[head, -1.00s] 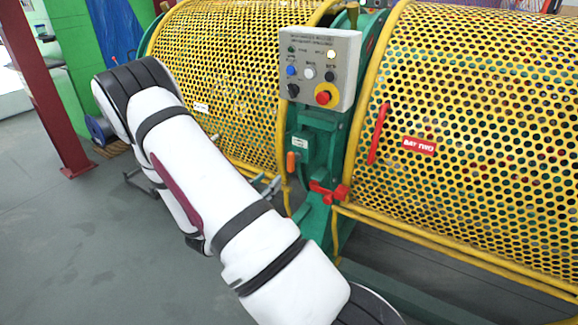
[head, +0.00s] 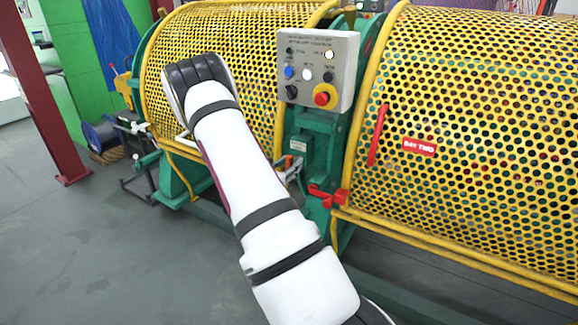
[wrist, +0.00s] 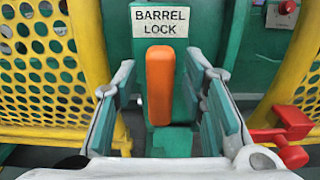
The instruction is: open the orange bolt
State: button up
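The orange bolt (wrist: 160,85) is an upright orange handle on a green housing, right under a white plate reading "BARREL LOCK" (wrist: 160,22). In the wrist view my gripper (wrist: 163,76) is open, with one finger on each side of the bolt and gaps showing between the fingers and it. The fingers appear nearer the camera than the bolt; whether their tips reach beside it I cannot tell. In the head view my gripper (head: 294,171) shows small beside the green housing, and the bolt (head: 289,160) is mostly hidden by it.
A red latch (wrist: 285,132) sits close to the right of my gripper. Yellow perforated guards (wrist: 40,75) flank the housing. A control box (head: 318,70) with a red button is above.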

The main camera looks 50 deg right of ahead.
aim_at(287, 166)
grip_shut()
jog(key=a+p, duration=0.1)
jog(key=a, duration=0.3)
jog(key=shift+s+a, duration=0.15)
grip_release()
